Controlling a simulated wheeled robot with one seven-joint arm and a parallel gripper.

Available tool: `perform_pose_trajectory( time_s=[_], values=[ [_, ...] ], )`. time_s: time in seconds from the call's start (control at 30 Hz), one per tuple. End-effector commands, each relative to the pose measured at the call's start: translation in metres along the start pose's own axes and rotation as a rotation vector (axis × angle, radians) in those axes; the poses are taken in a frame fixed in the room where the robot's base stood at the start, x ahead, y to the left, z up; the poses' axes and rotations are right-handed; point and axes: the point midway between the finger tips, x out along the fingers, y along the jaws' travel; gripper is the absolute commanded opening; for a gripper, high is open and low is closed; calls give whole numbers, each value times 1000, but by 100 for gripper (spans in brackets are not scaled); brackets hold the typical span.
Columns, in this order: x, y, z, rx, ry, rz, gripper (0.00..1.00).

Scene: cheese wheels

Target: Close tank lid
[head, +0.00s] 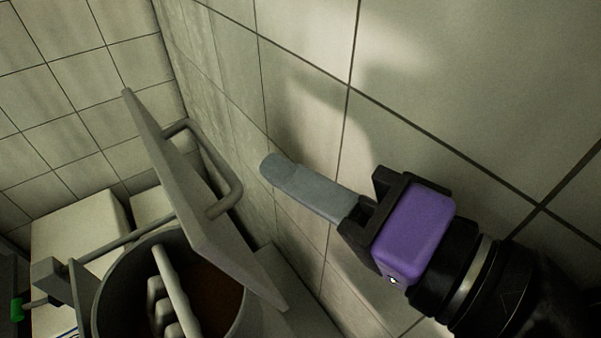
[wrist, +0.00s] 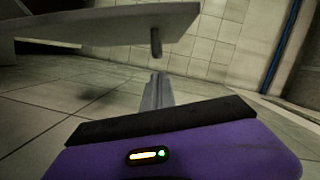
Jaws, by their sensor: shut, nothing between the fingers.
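The tank (head: 102,312) is a round grey vessel at the lower left of the head view, with a brown inside. Its flat grey lid (head: 195,222) stands tilted up, open, with a bar handle (head: 236,180) on the side facing my gripper. My gripper (head: 272,170) is shut and empty, to the right of the lid and apart from the handle, near the tiled wall. In the wrist view the lid (wrist: 110,24) crosses the top as a grey slab, and the shut fingers (wrist: 157,82) point toward it. A short part of the handle (wrist: 156,42) hangs below its edge.
Inside the tank is a pale grey bar with several rounded knobs (head: 170,280). White boxes (head: 75,235) stand behind it at the left. The tiled wall (head: 440,80) is close behind my gripper and arm. A green knob (head: 17,309) is at the far left.

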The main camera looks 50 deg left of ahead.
Motion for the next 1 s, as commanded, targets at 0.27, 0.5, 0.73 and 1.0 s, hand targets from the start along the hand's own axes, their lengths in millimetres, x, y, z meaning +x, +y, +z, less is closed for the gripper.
perform_pose_trajectory(
  time_s=[0.27, 0.5, 0.73, 1.0],
  values=[
    [48, -2, 1, 2, -4, -1, 0],
    [68, 0, 0, 1, -1, 0, 0],
    [69, 0, 0, 0, 1, 1, 0],
    [71, 0, -1, -19, 1, 5, 0]
  ],
)
